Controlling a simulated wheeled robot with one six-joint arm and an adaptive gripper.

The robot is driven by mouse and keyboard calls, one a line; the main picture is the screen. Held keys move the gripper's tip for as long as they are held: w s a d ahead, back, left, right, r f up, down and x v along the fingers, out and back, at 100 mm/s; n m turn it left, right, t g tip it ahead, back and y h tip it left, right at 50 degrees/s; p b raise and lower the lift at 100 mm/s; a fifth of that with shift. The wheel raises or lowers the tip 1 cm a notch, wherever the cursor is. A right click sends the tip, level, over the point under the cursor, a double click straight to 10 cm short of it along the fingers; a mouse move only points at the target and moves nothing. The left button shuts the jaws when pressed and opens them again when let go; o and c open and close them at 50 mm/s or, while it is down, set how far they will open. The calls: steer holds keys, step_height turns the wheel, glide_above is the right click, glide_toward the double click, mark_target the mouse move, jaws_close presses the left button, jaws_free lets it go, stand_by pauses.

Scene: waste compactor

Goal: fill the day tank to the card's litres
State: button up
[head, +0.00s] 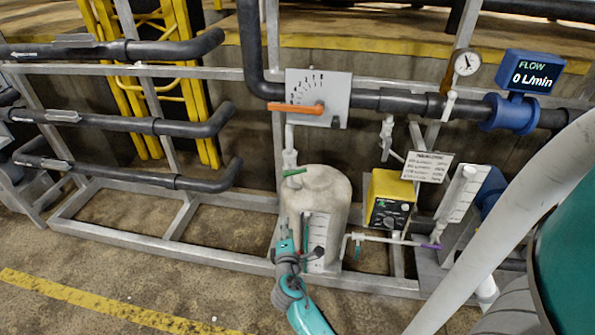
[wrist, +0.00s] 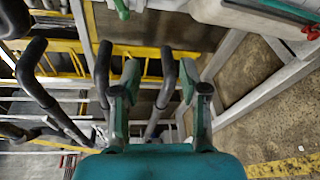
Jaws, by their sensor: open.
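The pale day tank (head: 325,185) stands at the middle of the frame, with a white scale strip (head: 319,232) on its front. The tank level is too small to read. A green valve handle (head: 294,172) sits on the pipe above its left side. An orange lever (head: 296,108) lies roughly level across a marked plate (head: 335,88). The blue flow display (head: 530,75) reads 0 L/min. The card (head: 428,166) has several lines, too small to read. My gripper (head: 284,248) is in front of the tank's lower left; in the wrist view (wrist: 159,78) its fingers are apart and empty.
A yellow box (head: 389,200) stands right of the tank, near a purple handle (head: 431,246) and a second scale panel (head: 462,193). A round gauge (head: 467,62) sits above. Dark pipes (head: 120,115) project at left. Open floor (head: 150,275) lies front left.

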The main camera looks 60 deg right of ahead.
mark_target(299, 172)
steer(key=w+d+r+g+h, duration=0.1)
steer(key=w+d+r, duration=0.1)
steer(key=d, duration=0.4)
steer(key=w+d+r+h, duration=0.1)
steer(key=w+d+r, duration=0.1)
steer(key=d, duration=0.5)
steer(key=w+d+r+g+h, duration=0.1)
steer(key=w+d+r, duration=0.1)
steer(key=d, duration=0.4)
steer(key=shift+w+d+r+g, duration=0.1)
steer(key=shift+w+r+g, duration=0.1)
steer(key=shift+w, duration=0.25)
steer(key=shift+w+d+r+g, duration=0.1)
steer(key=shift+w+r, duration=0.05)
steer(key=shift+w, duration=0.3)
steer(key=shift+c, duration=0.3)
jaws_close()
